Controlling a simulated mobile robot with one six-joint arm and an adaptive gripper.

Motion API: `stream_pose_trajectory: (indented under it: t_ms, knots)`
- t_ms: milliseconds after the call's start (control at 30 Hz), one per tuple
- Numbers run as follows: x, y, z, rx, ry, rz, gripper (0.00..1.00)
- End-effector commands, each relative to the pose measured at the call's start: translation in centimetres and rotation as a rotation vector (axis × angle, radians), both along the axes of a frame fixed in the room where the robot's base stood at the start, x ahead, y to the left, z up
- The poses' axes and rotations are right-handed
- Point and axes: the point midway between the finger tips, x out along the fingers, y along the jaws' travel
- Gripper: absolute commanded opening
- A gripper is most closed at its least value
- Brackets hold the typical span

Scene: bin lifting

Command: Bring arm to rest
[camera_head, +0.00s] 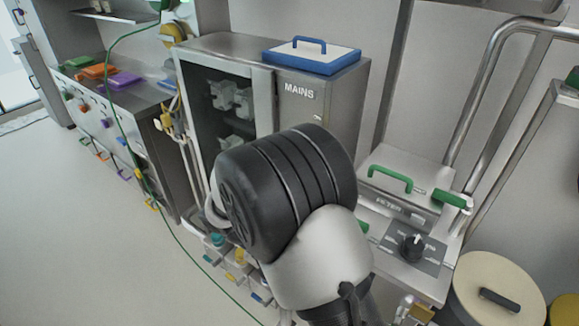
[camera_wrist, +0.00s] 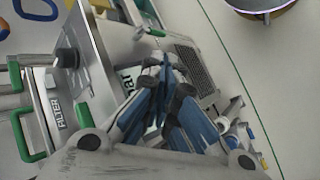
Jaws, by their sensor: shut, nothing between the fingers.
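My arm shows in the head view as a large black joint (camera_head: 285,185) with a pale grey link (camera_head: 320,258) below it, in front of the MAINS cabinet (camera_head: 330,110). My gripper is not visible there. In the wrist view my gripper (camera_wrist: 165,88) has its dark and blue fingers drawn together, with nothing seen between them. Behind it are the FILTER unit with a green handle (camera_wrist: 28,138) and a metal panel with a black knob (camera_wrist: 68,57). Whether the fingers touch anything behind cannot be told.
A blue-rimmed lid (camera_head: 311,56) lies on the cabinet. The filter unit (camera_head: 400,186), its knob panel (camera_head: 411,248) and a lidded round drum (camera_head: 497,290) stand to the right. A green cable (camera_head: 178,242) crosses the floor. Open floor (camera_head: 80,240) lies to the left.

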Motion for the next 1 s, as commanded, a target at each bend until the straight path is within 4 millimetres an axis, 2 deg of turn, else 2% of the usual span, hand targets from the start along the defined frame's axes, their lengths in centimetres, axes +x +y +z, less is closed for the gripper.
stream_pose_trajectory:
  t_ms: [33, 200, 400, 500, 700, 833, 1000]
  knots:
    - [-0.2, -1.0, 2.4, 0.059, -0.011, -0.02, 0.0]
    - [-2.0, -3.9, 8.2, 0.241, -0.045, -0.049, 0.0]
    - [-5.3, -7.0, 13.6, 0.434, -0.135, -0.049, 0.0]
    - [-7.3, -8.2, 15.6, 0.518, -0.199, -0.036, 0.0]
    - [-11.5, -10.1, 18.4, 0.646, -0.358, 0.013, 0.0]
    - [-13.6, -10.6, 19.2, 0.693, -0.456, 0.053, 0.0]
    - [-15.1, -10.9, 19.5, 0.719, -0.541, 0.091, 0.0]
